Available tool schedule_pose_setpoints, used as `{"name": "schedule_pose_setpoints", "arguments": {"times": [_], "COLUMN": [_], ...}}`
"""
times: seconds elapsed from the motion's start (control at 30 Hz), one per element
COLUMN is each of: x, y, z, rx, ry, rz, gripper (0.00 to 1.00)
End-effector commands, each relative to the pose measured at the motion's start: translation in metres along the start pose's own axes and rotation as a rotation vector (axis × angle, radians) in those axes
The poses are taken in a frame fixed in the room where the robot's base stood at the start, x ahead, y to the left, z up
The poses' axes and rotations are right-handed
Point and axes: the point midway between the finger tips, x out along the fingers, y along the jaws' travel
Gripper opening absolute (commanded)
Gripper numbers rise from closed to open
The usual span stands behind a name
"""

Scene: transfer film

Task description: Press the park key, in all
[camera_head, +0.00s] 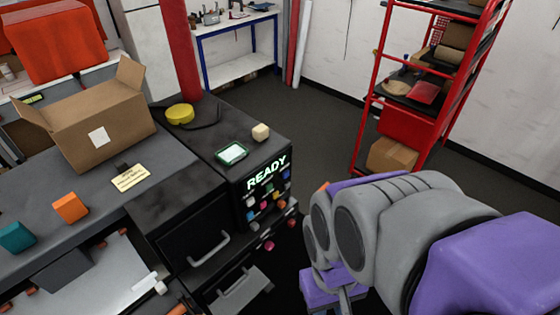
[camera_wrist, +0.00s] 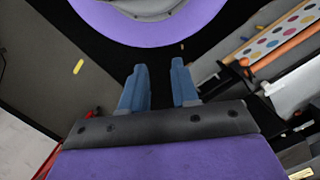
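A black machine (camera_head: 215,215) stands at the middle left with a lit READY sign (camera_head: 267,173) on its face. Several small coloured keys (camera_head: 266,204) sit below the sign, in white, blue, pink, orange and other colours. Their labels are too small to read, so I cannot tell which one is the park key. My gripper (camera_wrist: 160,70) shows two blue fingers apart with nothing between them in the wrist view. In the head view my arm is at the lower right, to the right of the keys and apart from them; its fingers cannot be made out there.
An open cardboard box (camera_head: 105,125) stands behind left. A red shelf rack (camera_head: 410,130) is at the back right. The wrist view shows a strip with coloured dots (camera_wrist: 285,32). Dark floor lies between.

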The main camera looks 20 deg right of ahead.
Motion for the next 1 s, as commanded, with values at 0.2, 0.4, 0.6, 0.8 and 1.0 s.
{"name": "schedule_pose_setpoints", "arguments": {"times": [0.2, 0.4, 0.6, 0.8, 1.0], "x": [0.0000, 0.0000, 0.0000, 0.0000, 0.0000], "y": [0.0000, 0.0000, 0.0000, 0.0000, 0.0000], "z": [0.0000, 0.0000, 0.0000, 0.0000, 0.0000], "rx": [0.000, 0.000, 0.000, 0.000, 0.000], "ry": [0.000, 0.000, 0.000, 0.000, 0.000], "rz": [0.000, 0.000, 0.000, 0.000, 0.000], "gripper": [0.08, 0.00, 0.00, 0.00, 0.00]}}
